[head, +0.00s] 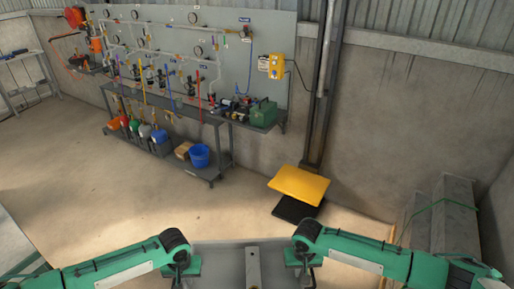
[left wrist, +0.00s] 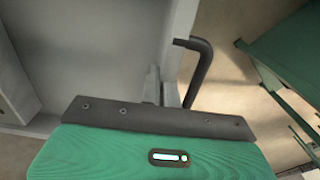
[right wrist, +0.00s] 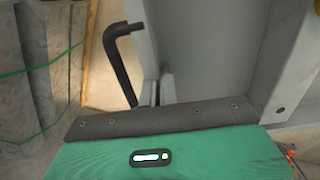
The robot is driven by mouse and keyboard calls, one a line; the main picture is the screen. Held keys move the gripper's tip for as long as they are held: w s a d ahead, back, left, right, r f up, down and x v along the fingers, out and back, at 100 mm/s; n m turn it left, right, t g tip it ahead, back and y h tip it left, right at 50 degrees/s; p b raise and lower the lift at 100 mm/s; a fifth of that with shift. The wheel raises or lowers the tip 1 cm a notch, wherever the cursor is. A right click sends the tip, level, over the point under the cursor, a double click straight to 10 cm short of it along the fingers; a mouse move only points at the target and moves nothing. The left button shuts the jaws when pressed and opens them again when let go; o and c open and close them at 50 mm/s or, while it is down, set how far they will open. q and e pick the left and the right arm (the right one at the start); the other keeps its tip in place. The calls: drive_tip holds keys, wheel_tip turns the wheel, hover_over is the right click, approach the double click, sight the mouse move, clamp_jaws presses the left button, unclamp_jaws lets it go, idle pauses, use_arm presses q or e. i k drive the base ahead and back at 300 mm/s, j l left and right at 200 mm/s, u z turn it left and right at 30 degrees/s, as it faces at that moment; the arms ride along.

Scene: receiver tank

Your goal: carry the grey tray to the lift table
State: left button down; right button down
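The grey tray (head: 220,257) is at the bottom centre of the head view, between my two arms, with its near part cut off. A pale metal bar with a hole (head: 253,270) lies in it. My left gripper (head: 183,268) is at the tray's left side, shut on a black bent handle (left wrist: 203,65). My right gripper (head: 301,262) is at the right side, shut on the other black handle (right wrist: 118,65). The fingertips are mostly hidden by the gripper bodies. The lift table (head: 299,185), with a yellow top and black base, stands ahead, slightly right, its top empty.
A panel of pipes and gauges (head: 225,50) stands behind a grey bench (head: 215,165) at the back left. Grey concrete-like blocks (head: 455,215) stand at the right. A pale table (head: 12,245) is at the left edge. The floor before the lift table is clear.

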sight(300, 182)
drive_tip(key=i+j+z, duration=0.2)
drive_tip(key=i, duration=0.3)
drive_tip(key=i+j+z, duration=0.2)
drive_tip(key=i, duration=0.25)
drive_tip(key=i+z, duration=0.2)
drive_tip(key=i, duration=0.35)
drive_tip(key=i+j+z, duration=0.2)
drive_tip(key=i, duration=0.35)
drive_tip(key=i+j+z, duration=0.2)
drive_tip(key=i, duration=0.35)
drive_tip(key=i+j+z, duration=0.2)
drive_tip(key=i+j, duration=0.15)
drive_tip(key=i, duration=0.15)
